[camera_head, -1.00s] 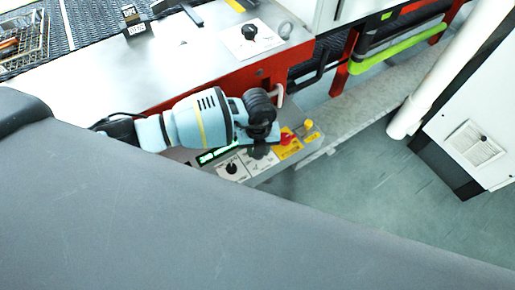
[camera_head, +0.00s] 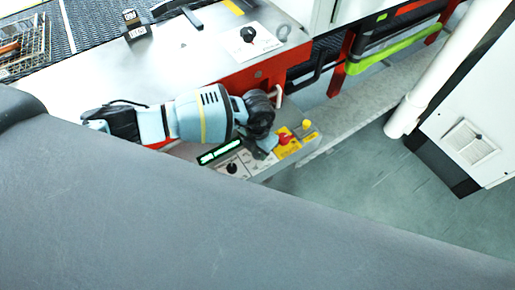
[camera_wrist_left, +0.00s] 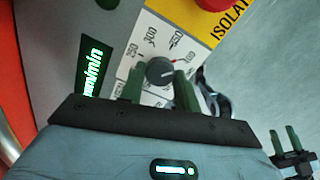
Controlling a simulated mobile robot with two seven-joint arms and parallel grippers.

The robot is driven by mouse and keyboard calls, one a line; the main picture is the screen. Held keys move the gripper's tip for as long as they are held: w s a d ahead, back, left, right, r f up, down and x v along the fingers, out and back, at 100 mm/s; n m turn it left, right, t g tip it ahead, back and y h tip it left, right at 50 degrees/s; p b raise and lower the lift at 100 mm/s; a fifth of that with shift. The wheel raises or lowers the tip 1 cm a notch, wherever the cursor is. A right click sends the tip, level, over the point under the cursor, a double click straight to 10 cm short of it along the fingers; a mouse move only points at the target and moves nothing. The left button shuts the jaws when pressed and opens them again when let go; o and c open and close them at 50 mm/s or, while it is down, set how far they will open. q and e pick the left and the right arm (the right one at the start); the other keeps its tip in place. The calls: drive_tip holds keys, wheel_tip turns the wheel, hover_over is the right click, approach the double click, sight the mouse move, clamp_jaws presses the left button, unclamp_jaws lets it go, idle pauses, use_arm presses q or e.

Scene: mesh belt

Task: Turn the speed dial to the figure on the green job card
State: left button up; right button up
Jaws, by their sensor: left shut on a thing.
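The speed dial (camera_wrist_left: 160,71) is a dark round knob on a white scale plate in the left wrist view. In the head view my left gripper (camera_head: 266,143) hides the dial. My right gripper (camera_wrist_left: 284,138) shows at the right edge of the wrist view, its fingers apart and empty. I cannot make out a green job card.
A green-lit mm/min display (camera_wrist_left: 93,70) sits left of the dial. A red isolator switch (camera_head: 286,138) on a yellow plate is close on its right. Another black knob (camera_head: 231,168) is near the panel's front. A mesh belt (camera_head: 90,20) runs at the back left.

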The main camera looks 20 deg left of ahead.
sight(258, 152)
use_arm(q)
drive_tip(key=shift+w+m, duration=0.1)
drive_tip(key=shift+m, duration=0.5)
use_arm(e)
drive_tip(key=shift+w, duration=0.1)
use_arm(q)
drive_tip(key=o, duration=1)
drive_tip(key=shift+r, duration=0.1)
use_arm(e)
drive_tip(key=shift+r, duration=0.1)
use_arm(q)
wheel_tip(258, 152, up, 7)
drive_tip(key=shift+f+p, duration=0.15)
drive_tip(key=shift+p, duration=0.3)
drive_tip(key=shift+r, duration=0.5)
use_arm(e)
drive_tip(key=shift+w+r, duration=0.4)
drive_tip(key=shift+r, duration=0.15)
